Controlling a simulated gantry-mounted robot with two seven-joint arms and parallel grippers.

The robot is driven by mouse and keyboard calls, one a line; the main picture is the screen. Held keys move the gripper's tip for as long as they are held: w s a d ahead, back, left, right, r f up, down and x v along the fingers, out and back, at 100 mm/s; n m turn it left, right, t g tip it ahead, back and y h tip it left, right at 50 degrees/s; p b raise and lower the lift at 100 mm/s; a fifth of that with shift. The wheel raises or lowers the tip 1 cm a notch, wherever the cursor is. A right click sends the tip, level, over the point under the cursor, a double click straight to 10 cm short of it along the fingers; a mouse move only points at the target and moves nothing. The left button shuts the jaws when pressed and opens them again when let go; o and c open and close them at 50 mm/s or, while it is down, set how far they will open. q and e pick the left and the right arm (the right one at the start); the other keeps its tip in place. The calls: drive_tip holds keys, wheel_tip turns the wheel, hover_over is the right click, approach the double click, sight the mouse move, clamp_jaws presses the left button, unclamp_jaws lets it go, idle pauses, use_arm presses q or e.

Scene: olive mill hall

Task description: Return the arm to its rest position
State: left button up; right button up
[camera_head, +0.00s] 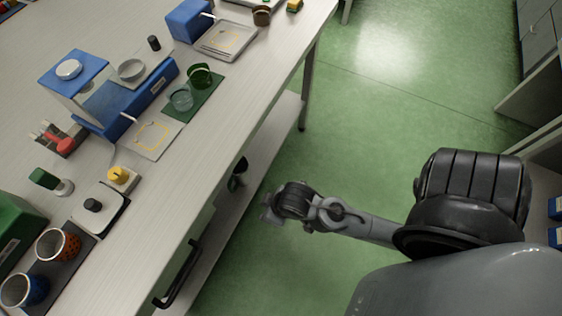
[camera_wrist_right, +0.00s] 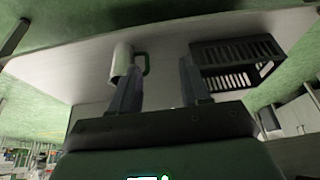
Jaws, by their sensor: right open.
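My right arm comes in from the right in the head view, and its gripper (camera_head: 272,208) is over the green floor, apart from the worktable's (camera_head: 262,92) right edge. In the right wrist view the two fingers of the right gripper (camera_wrist_right: 158,75) stand apart with nothing between them. Beyond the fingers, a white mug (camera_wrist_right: 121,62) with a green handle and a dark slatted crate (camera_wrist_right: 237,50) show on a pale surface. My left gripper is not in view.
The floor (camera_head: 390,100) is clear beyond the arm.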

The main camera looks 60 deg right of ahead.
drive_tip(key=shift+n+g, duration=0.4)
drive_tip(key=s+r, duration=0.1)
drive_tip(key=s+d+r, duration=0.1)
drive_tip(key=s+r, duration=0.1)
drive_tip(key=shift+d, duration=0.3)
drive_tip(key=shift+w+r, duration=0.1)
